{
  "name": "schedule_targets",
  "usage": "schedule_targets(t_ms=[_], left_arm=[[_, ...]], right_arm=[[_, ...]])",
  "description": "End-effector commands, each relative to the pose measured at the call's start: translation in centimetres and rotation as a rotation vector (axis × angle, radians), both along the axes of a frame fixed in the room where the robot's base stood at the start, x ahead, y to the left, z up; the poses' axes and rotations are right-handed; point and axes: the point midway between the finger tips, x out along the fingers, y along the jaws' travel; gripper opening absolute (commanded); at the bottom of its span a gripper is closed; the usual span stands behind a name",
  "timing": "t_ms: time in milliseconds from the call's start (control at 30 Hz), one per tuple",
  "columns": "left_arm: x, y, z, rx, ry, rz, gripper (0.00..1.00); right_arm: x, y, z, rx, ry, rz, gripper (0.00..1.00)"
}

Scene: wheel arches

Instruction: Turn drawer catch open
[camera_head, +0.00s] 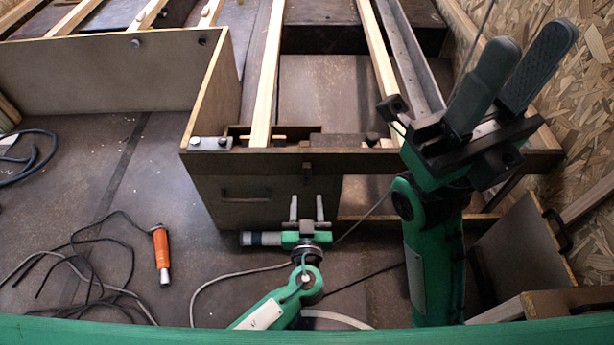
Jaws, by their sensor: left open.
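A drawer (265,205) with a dark front and a slot-like handle sits under the front rail of a wooden frame. A small dark piece on that rail, which looks like the catch (307,168), is just above the drawer front. I cannot tell which way it is turned. My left gripper (306,207) is open and empty, its two grey fingers pointing up in front of the drawer, below the catch and apart from it in the picture. My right gripper (533,42) is raised at the upper right, its dark fingers apart with nothing between them, away from the drawer.
An orange-handled tool (161,254) and a loose black cable (85,270) lie on the floor at left. Wooden slats (267,75) run back from the rail. A chipboard wall (580,110) closes the right side. A low panel (110,75) stands at the back left.

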Motion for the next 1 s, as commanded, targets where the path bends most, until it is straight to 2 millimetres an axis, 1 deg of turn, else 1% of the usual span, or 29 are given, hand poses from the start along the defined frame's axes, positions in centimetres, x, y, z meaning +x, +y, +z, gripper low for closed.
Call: schedule_targets(t_ms=[33, 200, 300, 400, 600, 867, 1000], left_arm=[[1.3, 0.0, -0.1, 0.000, -0.004, 0.001, 0.44], [4.8, 0.0, -0.1, 0.001, -0.003, -0.001, 0.44], [6.4, 0.0, -0.1, 0.001, -0.001, 0.000, 0.44], [7.5, 0.0, -0.1, 0.000, -0.001, 0.000, 0.44], [8.5, 0.0, 0.0, 0.001, 0.000, -0.001, 0.44], [8.6, 0.0, 0.0, 0.000, 0.001, -0.001, 0.44], [8.5, 0.0, 0.0, 0.000, 0.001, -0.001, 0.16]], right_arm=[[0.0, 0.1, -0.2, -0.001, -0.001, 0.004, 0.36], [-0.3, 0.5, 0.0, -0.003, -0.017, 0.015, 0.36], [-0.4, 0.7, 0.2, -0.007, -0.026, 0.019, 0.36], [-0.5, 0.7, 0.4, -0.007, -0.033, 0.022, 0.36], [-0.6, 0.8, 0.7, -0.006, -0.041, 0.023, 0.36], [-0.6, 0.8, 0.7, -0.005, -0.038, 0.024, 0.36], [-0.6, 0.7, 0.6, -0.005, -0.037, 0.025, 0.36]])
